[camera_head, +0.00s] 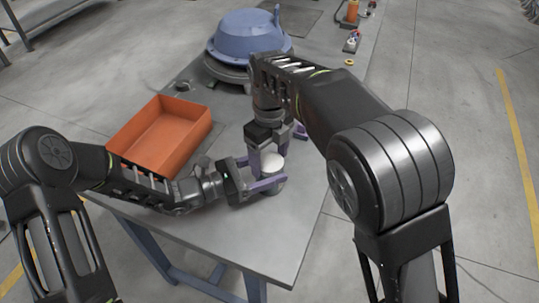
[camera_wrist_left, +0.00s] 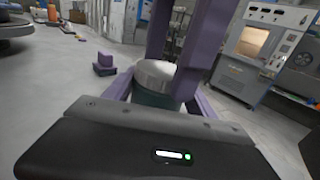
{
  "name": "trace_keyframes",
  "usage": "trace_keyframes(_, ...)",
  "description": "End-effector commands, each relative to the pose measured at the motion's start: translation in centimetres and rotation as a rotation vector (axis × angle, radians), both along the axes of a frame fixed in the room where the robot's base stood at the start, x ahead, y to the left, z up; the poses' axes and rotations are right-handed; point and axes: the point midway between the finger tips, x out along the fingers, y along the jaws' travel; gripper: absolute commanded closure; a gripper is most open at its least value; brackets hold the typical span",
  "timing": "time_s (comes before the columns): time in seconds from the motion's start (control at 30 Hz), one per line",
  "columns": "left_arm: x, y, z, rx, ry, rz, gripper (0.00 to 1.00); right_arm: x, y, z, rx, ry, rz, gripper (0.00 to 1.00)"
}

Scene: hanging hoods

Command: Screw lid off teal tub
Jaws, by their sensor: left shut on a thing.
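The teal tub (camera_wrist_left: 158,101) stands upright on the grey table, with a pale white lid (camera_head: 273,163) on top; the lid also shows in the left wrist view (camera_wrist_left: 154,75). My left gripper (camera_head: 266,184) reaches in from the left, its purple fingers shut on the sides of the tub, below the lid. My right gripper (camera_head: 270,150) points down from above at the lid, its purple fingers spread apart close to it. Whether they touch the lid is hard to see. In the head view the tub's body is mostly hidden by fingers.
An orange open bin (camera_head: 160,137) stands empty on the table (camera_head: 240,232) left of the tub. A blue domed hood (camera_head: 249,32) sits behind. A small purple block (camera_wrist_left: 103,64) stands beyond the tub. The table's front right area is clear.

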Motion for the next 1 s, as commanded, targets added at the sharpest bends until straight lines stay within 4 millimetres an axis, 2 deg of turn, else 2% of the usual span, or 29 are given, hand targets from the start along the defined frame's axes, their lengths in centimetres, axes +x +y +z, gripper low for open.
trace_keyframes(0.07, -0.01, -0.01, 0.0, 0.0, 0.0, 0.0, 1.0, 0.01, 0.01, 0.02, 0.0, 0.0, 0.0, 0.35)
trace_keyframes(0.67, -0.01, -0.01, 0.0, 0.0, 0.0, 0.0, 1.0, 0.02, -0.01, 0.06, 0.001, -0.001, 0.0, 0.84)
trace_keyframes(0.7, -0.01, -0.01, 0.0, 0.0, 0.0, 0.0, 1.0, 0.02, -0.01, 0.06, 0.001, -0.001, 0.0, 0.37)
trace_keyframes(0.93, -0.01, -0.01, 0.0, 0.0, 0.0, 0.0, 1.0, 0.01, 0.0, 0.05, 0.001, -0.001, 0.0, 0.18)
trace_keyframes(1.0, -0.01, -0.01, -0.01, 0.0, 0.0, 0.0, 1.0, 0.01, 0.0, 0.05, 0.001, -0.001, 0.0, 0.16)
